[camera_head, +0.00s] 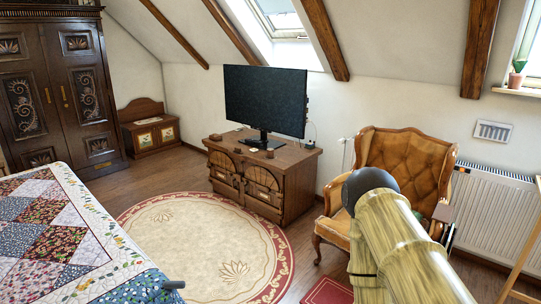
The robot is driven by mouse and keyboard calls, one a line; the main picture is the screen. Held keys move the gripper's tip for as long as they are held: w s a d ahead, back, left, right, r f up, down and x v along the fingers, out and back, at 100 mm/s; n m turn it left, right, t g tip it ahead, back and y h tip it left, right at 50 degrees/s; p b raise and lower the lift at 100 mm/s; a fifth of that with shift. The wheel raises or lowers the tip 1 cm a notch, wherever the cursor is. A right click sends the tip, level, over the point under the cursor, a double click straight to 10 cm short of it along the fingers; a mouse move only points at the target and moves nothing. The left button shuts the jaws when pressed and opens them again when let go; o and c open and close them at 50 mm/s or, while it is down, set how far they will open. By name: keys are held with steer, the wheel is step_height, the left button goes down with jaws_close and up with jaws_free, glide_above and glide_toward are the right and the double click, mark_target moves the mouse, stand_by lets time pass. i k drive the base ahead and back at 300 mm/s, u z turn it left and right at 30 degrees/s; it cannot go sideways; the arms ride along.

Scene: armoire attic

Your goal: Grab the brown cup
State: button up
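I cannot make out a brown cup for certain. My arm fills the lower right as thick yellowish links with a dark round joint. My gripper cannot be made out in this view. The arm hides part of the armchair and the floor behind it.
A bed with a patchwork quilt (75,215) stands at the left. A tan tufted armchair (405,160) stands at the right, before a white radiator (497,215). A television (265,98) stands on the cabinet. The round rug (205,240) is clear.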

mark_target(270, 153)
steer(key=z, duration=0.05)
steer(key=i, duration=3.4)
steer(key=u, duration=1.05)
steer(key=i, duration=1.65)
steer(key=z, duration=1.35)
